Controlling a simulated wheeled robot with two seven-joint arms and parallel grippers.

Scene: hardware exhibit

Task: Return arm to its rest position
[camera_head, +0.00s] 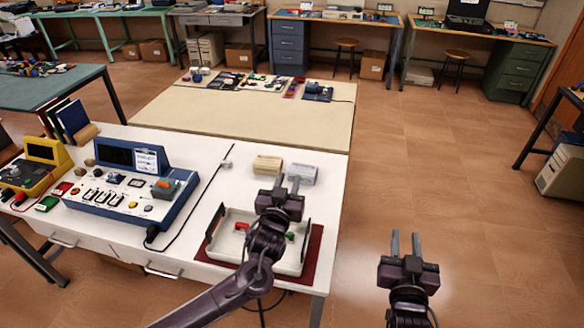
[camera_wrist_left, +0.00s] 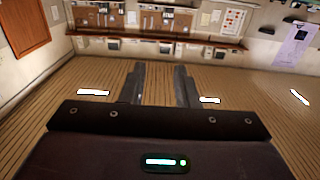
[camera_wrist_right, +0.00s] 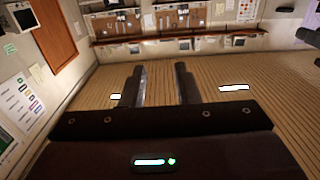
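My left gripper (camera_head: 287,184) is above the white tray at the right end of the white table, its fingers pointing up and away. In the left wrist view its two fingers (camera_wrist_left: 159,85) stand apart with nothing between them. My right gripper (camera_head: 405,244) is to the right of the table, over bare floor. In the right wrist view its fingers (camera_wrist_right: 160,84) are also apart and empty. The white tray (camera_head: 290,266) lies on a dark red mat and holds small red and green pieces, partly hidden by my left arm.
A blue test console (camera_head: 120,199) and a yellow meter (camera_head: 42,154) stand on the white table's left part. Two small stacks, tan (camera_head: 268,164) and grey (camera_head: 303,174), lie behind the tray. A beige table (camera_head: 250,120) adjoins at the back. The floor (camera_head: 450,150) at right is clear.

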